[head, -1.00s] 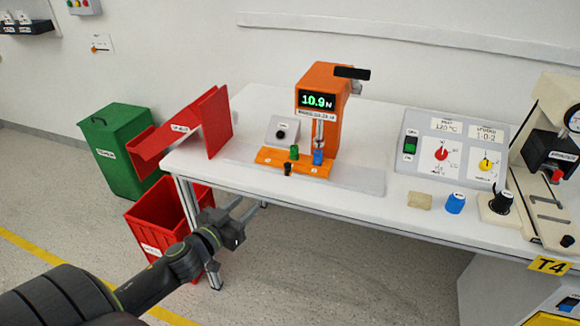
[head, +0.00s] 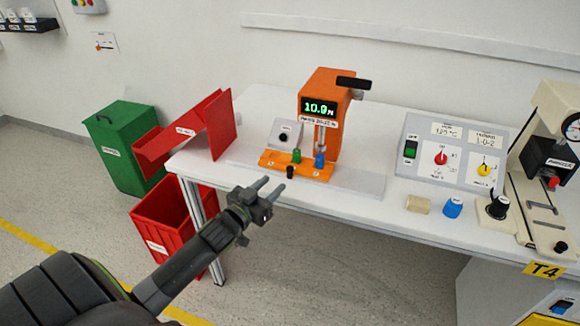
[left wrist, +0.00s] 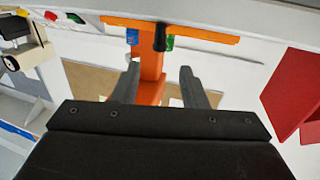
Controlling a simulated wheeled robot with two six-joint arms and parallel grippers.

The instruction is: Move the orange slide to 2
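The orange slide (head: 310,170) is a flat orange plate at the foot of the orange press (head: 324,88) on the white table. A green piece (head: 297,156) and a blue piece (head: 319,160) stand on it, and a black knob (head: 290,172) is at its front edge. In the left wrist view the slide (left wrist: 205,32) and black knob (left wrist: 160,38) show beyond my open fingers (left wrist: 158,85). My right gripper is not in view.
A red chute (head: 190,135) stands at the table's left end, with a red bin (head: 170,225) below and a green bin (head: 122,140) behind. A control panel (head: 450,150), blue cap (head: 453,206) and beige block (head: 417,204) are to the right.

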